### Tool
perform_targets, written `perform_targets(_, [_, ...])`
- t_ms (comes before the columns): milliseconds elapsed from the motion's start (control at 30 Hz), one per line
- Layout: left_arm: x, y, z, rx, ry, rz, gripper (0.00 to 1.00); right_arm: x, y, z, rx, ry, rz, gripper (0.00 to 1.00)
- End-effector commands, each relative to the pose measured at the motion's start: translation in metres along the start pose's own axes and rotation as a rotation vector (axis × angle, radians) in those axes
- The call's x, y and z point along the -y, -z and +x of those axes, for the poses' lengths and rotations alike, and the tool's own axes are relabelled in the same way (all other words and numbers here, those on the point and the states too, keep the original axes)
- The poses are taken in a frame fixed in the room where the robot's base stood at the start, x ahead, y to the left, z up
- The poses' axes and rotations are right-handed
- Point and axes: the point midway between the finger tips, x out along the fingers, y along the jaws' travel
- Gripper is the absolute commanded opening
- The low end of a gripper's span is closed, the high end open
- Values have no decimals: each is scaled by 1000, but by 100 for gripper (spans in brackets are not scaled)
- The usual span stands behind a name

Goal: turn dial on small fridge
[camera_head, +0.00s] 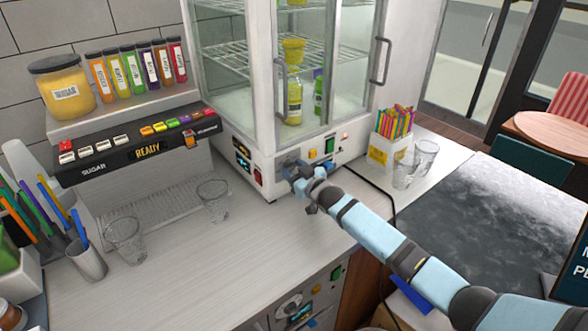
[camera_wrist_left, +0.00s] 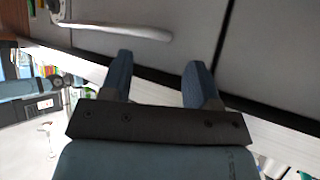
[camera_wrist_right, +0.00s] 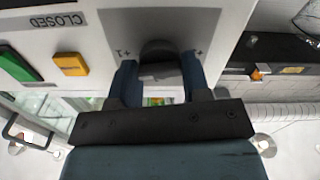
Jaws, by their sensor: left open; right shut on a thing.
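The small fridge (camera_head: 262,135) is a white cabinet with glass doors, standing on the counter at upper middle in the head view. Its dial (camera_wrist_right: 160,47) is a dark round knob on the front panel, between a "-1" and a "+1" mark in the right wrist view. My right gripper (camera_head: 293,168) is at the panel below the doors and hides most of the dial in the head view. In the right wrist view, its blue fingers (camera_wrist_right: 159,68) are shut on the dial from both sides. My left gripper (camera_wrist_left: 159,64) is open and empty, seen only in the left wrist view.
Yellow (camera_head: 313,154) and green (camera_head: 329,145) panel buttons sit right of the dial. Clear cups (camera_head: 213,201) stand on the counter left of my right arm. A straw box (camera_head: 391,150) stands right of the fridge. The counter's front middle is clear.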

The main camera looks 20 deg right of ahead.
Motion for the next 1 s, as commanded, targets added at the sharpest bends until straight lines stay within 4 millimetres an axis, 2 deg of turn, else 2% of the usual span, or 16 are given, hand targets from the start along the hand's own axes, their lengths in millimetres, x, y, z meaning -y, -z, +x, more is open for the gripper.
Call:
perform_targets(200, [0, 0, 0, 1, 0, 0, 55, 0, 0, 0, 0, 0, 168, 20])
perform_targets(500, [-1, -1, 0, 1, -2, -1, 55, 0, 0, 0, 0, 0, 318, 20])
perform_targets(1000, [-2, -1, 0, 1, -3, -1, 55, 0, 0, 0, 0, 0, 370, 20])
